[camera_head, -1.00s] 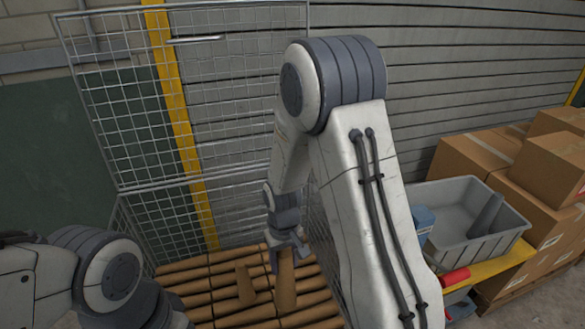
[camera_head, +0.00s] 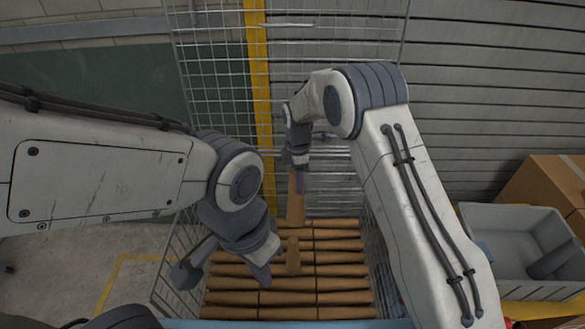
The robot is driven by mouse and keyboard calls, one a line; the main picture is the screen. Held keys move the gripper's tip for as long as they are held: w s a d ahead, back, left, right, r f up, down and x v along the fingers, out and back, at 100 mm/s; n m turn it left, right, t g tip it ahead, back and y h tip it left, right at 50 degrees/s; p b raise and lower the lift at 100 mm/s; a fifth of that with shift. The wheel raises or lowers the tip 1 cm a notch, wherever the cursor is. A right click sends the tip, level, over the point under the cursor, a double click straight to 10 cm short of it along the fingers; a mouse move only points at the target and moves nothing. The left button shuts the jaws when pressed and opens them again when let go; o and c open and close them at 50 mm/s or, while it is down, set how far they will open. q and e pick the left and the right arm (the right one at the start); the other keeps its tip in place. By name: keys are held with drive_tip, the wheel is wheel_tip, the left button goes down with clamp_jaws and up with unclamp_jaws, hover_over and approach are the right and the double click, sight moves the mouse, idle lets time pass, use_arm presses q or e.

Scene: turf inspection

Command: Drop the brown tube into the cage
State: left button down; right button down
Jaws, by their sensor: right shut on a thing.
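My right gripper (camera_head: 299,172) is shut on the upper end of a brown tube (camera_head: 296,203). The tube hangs upright over the wire mesh cage (camera_head: 215,85); whether its lower end touches anything is unclear. The cage's bottom shows rows of brown slats or tubes (camera_head: 335,283). Another short brown piece (camera_head: 293,256) stands upright or leans among them, just below the held tube in the picture. My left gripper (camera_head: 224,277) is open with its fingers wide apart, at the cage's near left side, and appears empty.
A grey bin (camera_head: 515,225) sits at the right on a yellow surface, with a cardboard box (camera_head: 552,190) behind it. A yellow post (camera_head: 258,85) and a slatted grey wall (camera_head: 490,80) stand behind the cage. Bare floor (camera_head: 60,265) shows at the left.

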sight(293, 192)
drive_tip(key=shift+w+a+r+n, duration=0.15)
drive_tip(key=shift+a+r+n, duration=0.05)
drive_tip(key=shift+a+n, duration=0.3)
drive_tip(key=shift+f, duration=0.15)
wheel_tip(293, 192, down, 6)
drive_tip(key=b, duration=0.4)
drive_tip(key=shift+c, duration=0.8)
unclamp_jaws()
drive_tip(key=shift+r, duration=0.3)
